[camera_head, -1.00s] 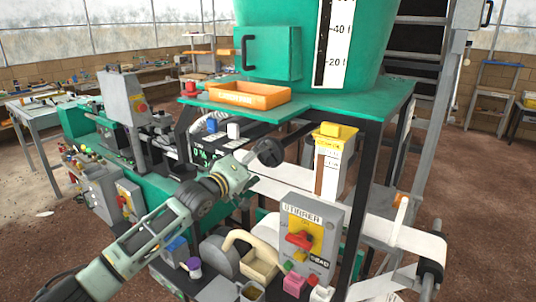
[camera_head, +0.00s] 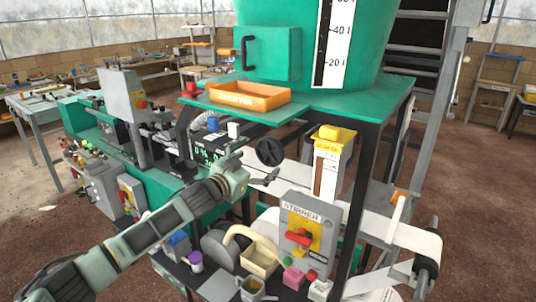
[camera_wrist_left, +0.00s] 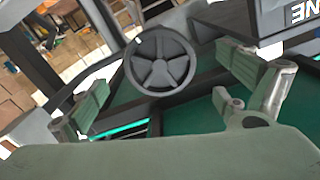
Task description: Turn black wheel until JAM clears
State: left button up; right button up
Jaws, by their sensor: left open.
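The black wheel (camera_head: 270,152) is a small spoked handwheel under the green table, in the middle of the head view. It also shows nearly face-on in the left wrist view (camera_wrist_left: 160,62), between and beyond the fingers. My left gripper (camera_head: 262,180) is open and empty, just below and in front of the wheel in the head view. In the left wrist view its two green-padded fingers (camera_wrist_left: 168,88) stand wide apart with the wheel between them, and I see no contact. A dark display (camera_head: 205,150) with green characters is partly hidden. My right gripper is not in view.
A grey STIRRER box (camera_head: 308,240) with a red switch stands right of my left arm. A white and yellow gauge (camera_head: 328,165) and a dark table leg (camera_head: 362,190) stand right of the wheel. An orange tray (camera_head: 250,97) sits on the green tabletop (camera_head: 340,103).

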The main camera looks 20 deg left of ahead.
aim_at(267, 153)
pick_arm(q)
jog(key=shift+r, duration=0.1)
jog(key=shift+w+d, duration=0.2)
jog(key=shift+w, duration=0.4)
jog(key=shift+p+x, duration=0.35)
jog(key=shift+x, duration=1.05)
jog(key=c, duration=1.2)
